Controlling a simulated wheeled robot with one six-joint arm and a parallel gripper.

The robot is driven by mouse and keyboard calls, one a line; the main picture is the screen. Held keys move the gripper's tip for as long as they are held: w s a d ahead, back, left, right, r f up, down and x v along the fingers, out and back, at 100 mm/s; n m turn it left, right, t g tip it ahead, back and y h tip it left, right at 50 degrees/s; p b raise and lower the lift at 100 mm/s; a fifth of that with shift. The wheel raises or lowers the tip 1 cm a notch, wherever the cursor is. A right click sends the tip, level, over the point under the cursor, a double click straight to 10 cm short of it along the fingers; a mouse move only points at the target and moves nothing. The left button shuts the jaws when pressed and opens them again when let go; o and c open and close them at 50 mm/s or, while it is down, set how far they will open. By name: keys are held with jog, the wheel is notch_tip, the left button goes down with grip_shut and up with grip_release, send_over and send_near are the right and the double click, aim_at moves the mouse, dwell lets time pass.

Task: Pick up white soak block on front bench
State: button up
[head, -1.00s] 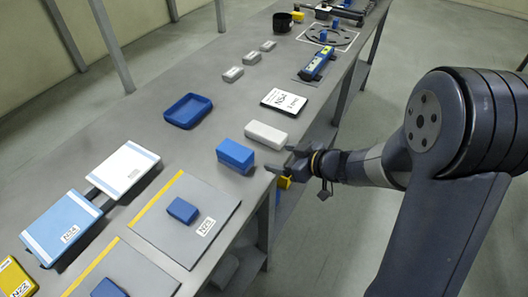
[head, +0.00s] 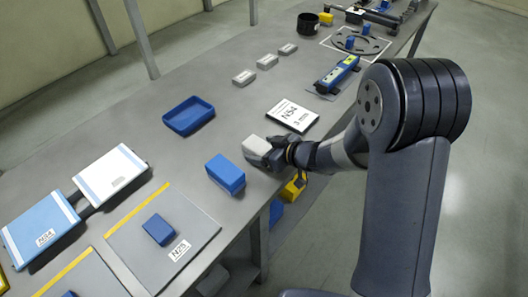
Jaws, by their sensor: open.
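The white soak block (head: 256,147) lies on the grey front bench (head: 222,124), to the right of and beyond a larger blue block (head: 226,173). My gripper (head: 271,155) is at the block's right end, low over the bench edge. Its jaws are open. The near part of the block is hidden behind the fingers, and I cannot tell whether they touch it.
A blue tray (head: 189,116) stands to the left on the bench. Small pale blocks (head: 267,62) lie farther back. A yellow object (head: 294,187) shows below the bench edge.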

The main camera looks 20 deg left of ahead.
jog(key=shift+c, duration=0.2)
jog(key=c, duration=1.1)
jog(key=shift+o, duration=0.2)
jog(key=shift+r, duration=0.15)
